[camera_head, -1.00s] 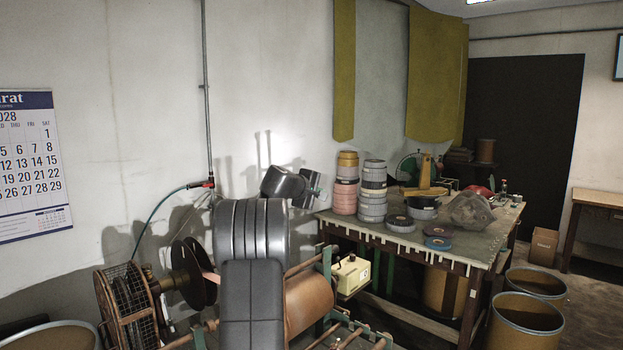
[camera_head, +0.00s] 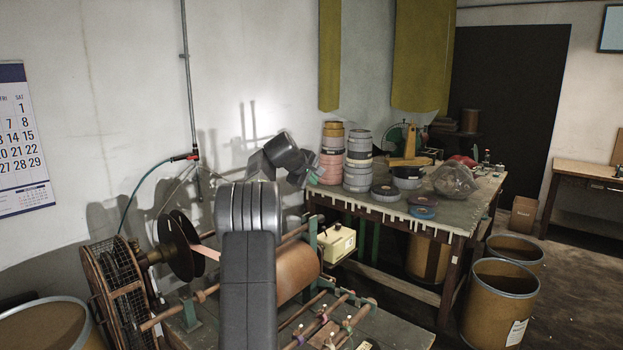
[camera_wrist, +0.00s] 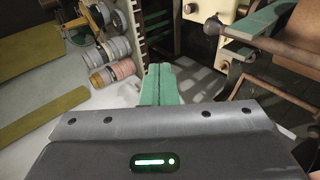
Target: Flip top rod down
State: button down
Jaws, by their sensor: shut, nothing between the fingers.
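The winding machine stands low in the head view, with a wide brown roll (camera_head: 298,268) in it. A brown rod (camera_head: 292,235) runs behind the roll to a green upright (camera_head: 313,235). In the wrist view a round-ended brown rod (camera_wrist: 265,46) lies at the upper right by a green bracket (camera_wrist: 250,24). I cannot tell for certain which rod is the top one. My gripper's green fingers (camera_wrist: 158,84) are together and empty, left of that rod and apart from it. In the head view my gripper (camera_head: 309,178) shows small above the machine, partly hidden by my arm.
A cream box (camera_head: 338,243) sits beside the machine. The workbench (camera_head: 440,222) at right carries stacked tape rolls (camera_head: 358,160). Brown drums (camera_head: 497,305) stand in front of it. A reel and wire cage (camera_head: 117,290) are at the machine's left. More rods (camera_head: 325,325) lie at its front.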

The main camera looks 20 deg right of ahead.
jog(key=shift+a+r, duration=0.1)
dwell(0.3)
jog(key=b+v, duration=0.3)
jog(key=v, duration=1)
jog(key=shift+s+r, duration=0.15)
jog(key=shift+s, duration=0.15)
jog(key=shift+a, duration=0.1)
jog(key=p+x, duration=0.3)
jog(key=x, duration=1.1)
jog(key=shift+a+r, duration=0.1)
jog(key=shift+a, duration=0.05)
